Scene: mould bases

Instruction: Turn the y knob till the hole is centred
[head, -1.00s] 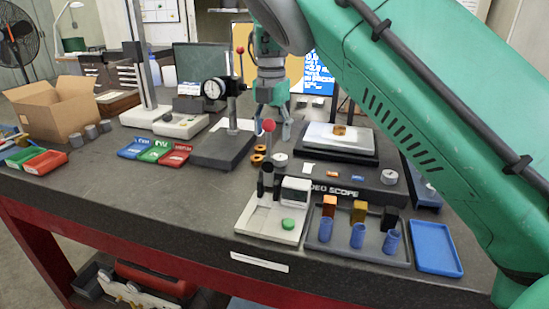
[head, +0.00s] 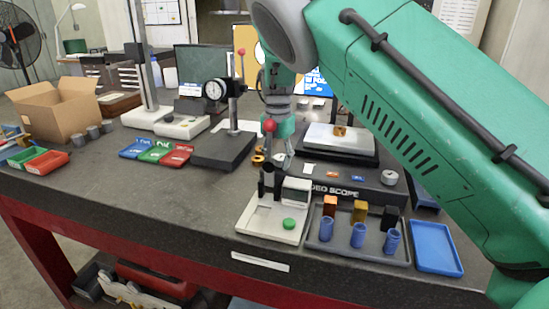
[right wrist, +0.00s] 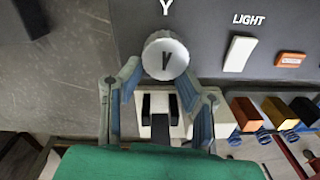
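The y knob (right wrist: 166,56) is a round silver knob with a dark mark on its top, beside the letter Y on the dark video scope base (head: 340,190). My right gripper (right wrist: 158,74) is open, with its blue-grey fingers on either side of the knob's near part. I cannot tell whether they touch it. In the head view the right gripper (head: 280,150) points down over the knob, mostly hiding it. A small brass part (head: 340,131) sits on the pale stage (head: 328,139). The screen (head: 315,84) is mostly behind my arm, and the hole's position cannot be read. My left gripper is out of view.
A dial gauge stand (head: 222,150) is at left. The front-left bench is clear.

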